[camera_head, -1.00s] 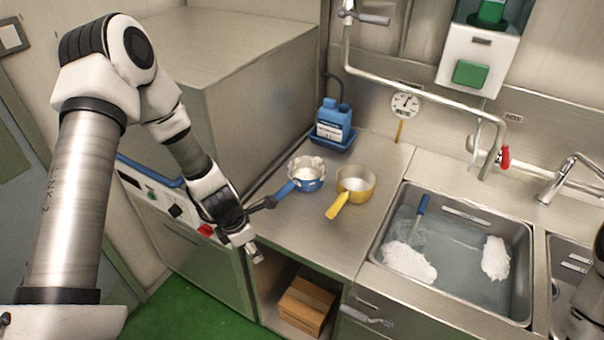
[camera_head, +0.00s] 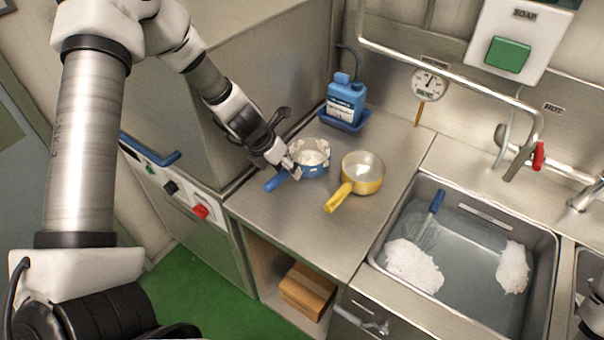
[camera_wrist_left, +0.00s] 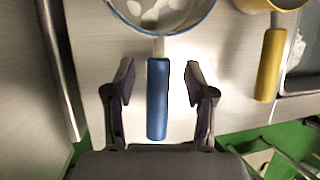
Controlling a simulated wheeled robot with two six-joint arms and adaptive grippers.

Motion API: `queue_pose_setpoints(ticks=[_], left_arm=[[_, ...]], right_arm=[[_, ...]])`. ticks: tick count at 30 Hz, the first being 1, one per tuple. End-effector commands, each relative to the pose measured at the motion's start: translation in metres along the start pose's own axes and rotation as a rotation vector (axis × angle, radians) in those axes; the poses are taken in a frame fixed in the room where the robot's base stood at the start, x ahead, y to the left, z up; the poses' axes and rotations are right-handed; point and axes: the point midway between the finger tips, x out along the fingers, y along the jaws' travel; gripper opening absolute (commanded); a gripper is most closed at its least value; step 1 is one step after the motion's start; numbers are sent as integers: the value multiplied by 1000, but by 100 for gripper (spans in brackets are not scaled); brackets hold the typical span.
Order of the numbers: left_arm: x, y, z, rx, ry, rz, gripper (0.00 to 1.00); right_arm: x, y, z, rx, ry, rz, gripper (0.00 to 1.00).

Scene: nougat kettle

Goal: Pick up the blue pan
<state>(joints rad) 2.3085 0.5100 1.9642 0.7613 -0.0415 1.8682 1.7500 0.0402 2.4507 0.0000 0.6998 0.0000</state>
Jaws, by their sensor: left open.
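The blue pan (camera_head: 317,171) stands on the steel counter, with whitish residue inside and on its rim. Its blue handle (camera_head: 276,181) points to the lower left in the head view. My left gripper (camera_head: 292,171) is at the handle. In the left wrist view the open fingers of my left gripper (camera_wrist_left: 158,82) stand on either side of the blue handle (camera_wrist_left: 157,100), with a gap on each side. The pan's bowl (camera_wrist_left: 165,12) is beyond the fingertips, cut off by the top edge.
A yellow pan (camera_head: 362,172) stands just right of the blue pan. A blue bottle (camera_head: 345,98) sits in a blue tray behind. A large steel cabinet (camera_head: 250,75) is at the left. A water-filled sink (camera_head: 470,262) is at the right. The front counter is clear.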

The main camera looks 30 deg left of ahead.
Motion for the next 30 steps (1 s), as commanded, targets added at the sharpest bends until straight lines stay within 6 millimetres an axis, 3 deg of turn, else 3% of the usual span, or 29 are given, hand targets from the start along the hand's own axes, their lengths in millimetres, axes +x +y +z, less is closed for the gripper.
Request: queue_pose_setpoints(ticks=[1,2,9,10,14,25,30], left_arm=[[16,2,-3,1,-1,2,55],[18,2,-2,1,-1,2,55],[16,0,0,1,0,0,55],[16,0,0,1,0,0,48],[16,0,0,1,0,0,2],[14,0,1,1,0,1,0],[-5,-4,9,1,0,1,0]], right_arm=[[18,0,0,0,0,0,40],[20,0,0,0,0,0,40],[16,0,-1,0,1,0,40],[16,0,0,0,1,0,40],[16,0,0,0,1,0,40],[15,0,0,0,1,0,40],[-6,0,0,0,1,0,40]])
